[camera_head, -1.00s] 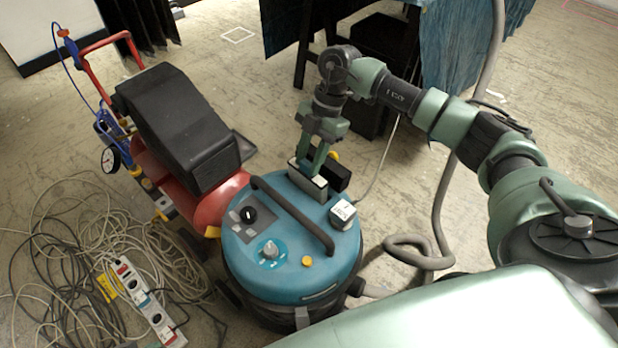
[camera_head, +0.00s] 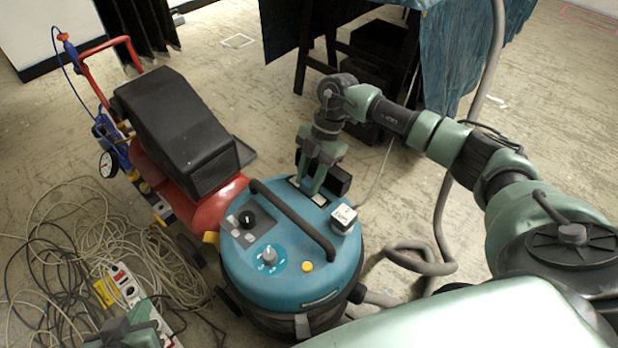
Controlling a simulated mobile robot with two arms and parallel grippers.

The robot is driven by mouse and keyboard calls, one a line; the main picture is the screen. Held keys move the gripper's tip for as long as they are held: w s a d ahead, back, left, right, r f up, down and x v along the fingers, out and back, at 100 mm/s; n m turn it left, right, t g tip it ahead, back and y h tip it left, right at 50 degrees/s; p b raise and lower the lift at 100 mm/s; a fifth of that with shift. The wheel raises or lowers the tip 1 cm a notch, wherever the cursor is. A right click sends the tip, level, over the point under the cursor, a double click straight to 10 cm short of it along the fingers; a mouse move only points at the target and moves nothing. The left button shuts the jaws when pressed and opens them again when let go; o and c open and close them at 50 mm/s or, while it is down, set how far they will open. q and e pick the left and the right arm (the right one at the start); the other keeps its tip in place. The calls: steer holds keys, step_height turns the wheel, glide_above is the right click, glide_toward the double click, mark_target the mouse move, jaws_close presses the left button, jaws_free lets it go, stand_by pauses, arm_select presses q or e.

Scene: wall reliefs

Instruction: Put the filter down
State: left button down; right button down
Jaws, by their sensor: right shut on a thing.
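The filter (camera_head: 319,200) shows only as a pale top edge at the back of the blue vacuum's lid (camera_head: 285,215); the rest is hidden below it and behind my fingers. My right gripper (camera_head: 312,184) points down and is shut on it. The filter appears sunk into the lid, but I cannot tell how deep it sits. My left gripper (camera_head: 127,328) shows only in part at the bottom left edge, over the cables and power strip; its fingers cannot be made out.
A black block (camera_head: 338,180) stands just behind the filter. A white labelled box (camera_head: 344,217) and a black handle (camera_head: 292,218) are on the lid. A red compressor (camera_head: 212,203) stands to the left, with tangled cables (camera_head: 70,250). A grey hose (camera_head: 440,225) lies right.

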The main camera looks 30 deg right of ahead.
steer(key=c, duration=1)
jaws_free()
steer(key=shift+d+r, duration=0.1)
steer(key=shift+r, duration=0.2)
steer(key=p+v, duration=0.2)
steer(key=v, duration=0.8)
steer(key=shift+r+p, duration=0.25)
steer(key=shift+p, duration=0.15)
steer(key=shift+w+d+r, duration=0.1)
steer(key=shift+d+r, duration=0.15)
steer(key=shift+r, duration=0.25)
arm_select(q)
steer(key=s+a+f+g, duration=0.1)
steer(key=s+f+g, duration=0.1)
steer(key=s, duration=0.3)
steer(key=s+a+f+g+y, duration=0.1)
steer(key=s+a+g, duration=0.1)
steer(key=s, duration=0.3)
steer(key=shift+s+a+f+g, duration=0.25)
steer(key=shift+s+f+g, duration=0.1)
steer(key=shift+g, duration=0.55)
